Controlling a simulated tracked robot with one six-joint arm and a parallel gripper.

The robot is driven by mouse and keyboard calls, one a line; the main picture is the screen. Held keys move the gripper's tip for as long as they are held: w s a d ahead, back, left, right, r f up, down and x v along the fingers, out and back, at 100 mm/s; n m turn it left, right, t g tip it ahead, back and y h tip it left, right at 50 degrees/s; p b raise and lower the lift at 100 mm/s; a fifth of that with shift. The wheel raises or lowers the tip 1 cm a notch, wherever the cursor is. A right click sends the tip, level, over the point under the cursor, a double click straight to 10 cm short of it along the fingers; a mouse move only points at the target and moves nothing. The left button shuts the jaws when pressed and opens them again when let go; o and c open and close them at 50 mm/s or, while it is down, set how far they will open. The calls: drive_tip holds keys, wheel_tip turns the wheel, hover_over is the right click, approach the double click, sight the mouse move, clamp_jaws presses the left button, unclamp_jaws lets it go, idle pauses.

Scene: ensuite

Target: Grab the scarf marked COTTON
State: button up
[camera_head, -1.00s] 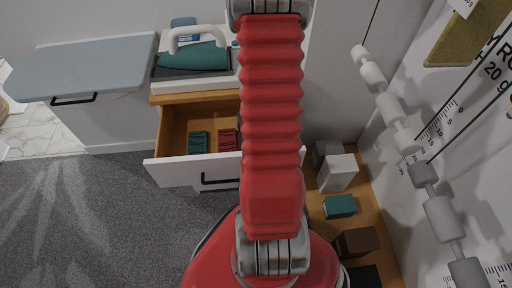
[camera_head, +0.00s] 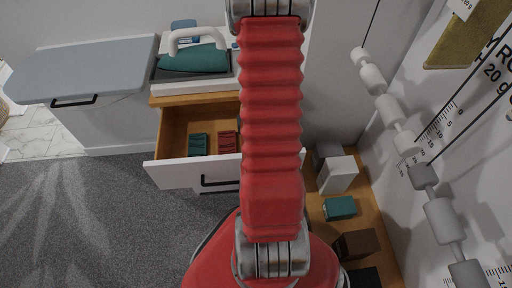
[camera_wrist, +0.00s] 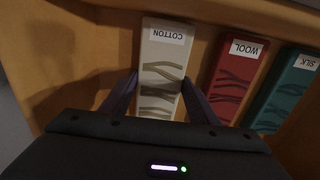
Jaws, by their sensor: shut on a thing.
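In the wrist view, a white scarf with grey-brown wavy marks and a label reading COTTON (camera_wrist: 164,66) lies in the wooden drawer (camera_wrist: 80,50). My gripper (camera_wrist: 160,84) has one finger on each side of it and is shut on it. A red scarf labelled WOOL (camera_wrist: 234,75) lies to its right, and a teal one labelled SILK (camera_wrist: 287,92) beyond that. In the head view, the teal scarf (camera_head: 198,144) and red scarf (camera_head: 227,142) show in the open drawer; my arm hides the COTTON scarf and my gripper.
The drawer's white front (camera_head: 190,172) stands pulled out. Boxes rest on a wooden shelf at right, including a white one (camera_head: 338,174). Grey carpet at left is clear.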

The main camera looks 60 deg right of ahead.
drive_tip(key=shift+r, duration=0.1)
wheel_tip(320, 180, up, 18)
idle(0.6)
idle(0.5)
